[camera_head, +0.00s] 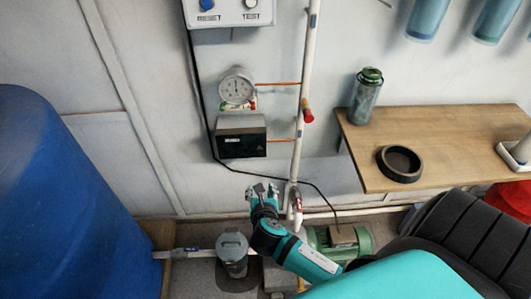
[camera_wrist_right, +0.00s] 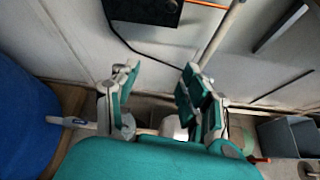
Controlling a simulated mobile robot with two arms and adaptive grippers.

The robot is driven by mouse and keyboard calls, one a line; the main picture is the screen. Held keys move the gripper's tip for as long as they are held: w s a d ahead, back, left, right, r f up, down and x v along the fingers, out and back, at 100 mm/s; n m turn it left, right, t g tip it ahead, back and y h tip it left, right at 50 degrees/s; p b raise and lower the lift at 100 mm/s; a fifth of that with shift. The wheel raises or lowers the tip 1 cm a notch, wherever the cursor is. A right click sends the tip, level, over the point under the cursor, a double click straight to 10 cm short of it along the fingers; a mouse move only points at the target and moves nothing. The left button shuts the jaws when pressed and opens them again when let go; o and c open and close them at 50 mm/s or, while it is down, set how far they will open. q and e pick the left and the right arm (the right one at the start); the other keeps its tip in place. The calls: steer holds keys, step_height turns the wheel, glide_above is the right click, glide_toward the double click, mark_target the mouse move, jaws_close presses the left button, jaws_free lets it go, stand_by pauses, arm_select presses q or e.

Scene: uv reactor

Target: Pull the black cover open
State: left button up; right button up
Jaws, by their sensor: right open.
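The black cover (camera_head: 240,144) is the dark front of a small grey box on the white wall, below a round gauge. It looks shut, lying flat against the box. In the right wrist view the dark cover (camera_wrist_right: 143,11) shows at the top edge, partly cut off. My right gripper (camera_head: 262,188) is open and empty, below and slightly right of the cover, apart from it. In the wrist view its two fingers (camera_wrist_right: 158,85) are spread wide with nothing between them. My left gripper is not in view.
A white vertical pipe (camera_head: 305,90) with a red-handled valve (camera_head: 308,116) runs right of the box. A black cable hangs around the box. A blue tank (camera_head: 60,190) stands left, a wooden shelf (camera_head: 450,130) right, and a green pump (camera_head: 342,242) below.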

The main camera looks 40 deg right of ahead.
step_height(320, 180, up, 4)
steer(key=d+n+h, duration=0.1)
steer(key=d+n, duration=0.1)
steer(key=b, duration=0.2)
glide_toward(260, 150)
steer(key=shift+t, duration=0.4)
steer(key=x, duration=0.7)
steer(key=shift+d+f, duration=0.1)
steer(key=shift+f, duration=0.4)
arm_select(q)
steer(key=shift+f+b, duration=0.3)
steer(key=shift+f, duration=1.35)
arm_select(e)
steer(key=shift+w+d+f, duration=0.2)
steer(key=shift+w+d, duration=0.15)
steer(key=shift+w, duration=0.25)
steer(key=shift+c, duration=0.2)
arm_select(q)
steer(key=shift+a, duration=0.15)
arm_select(e)
jaws_close()
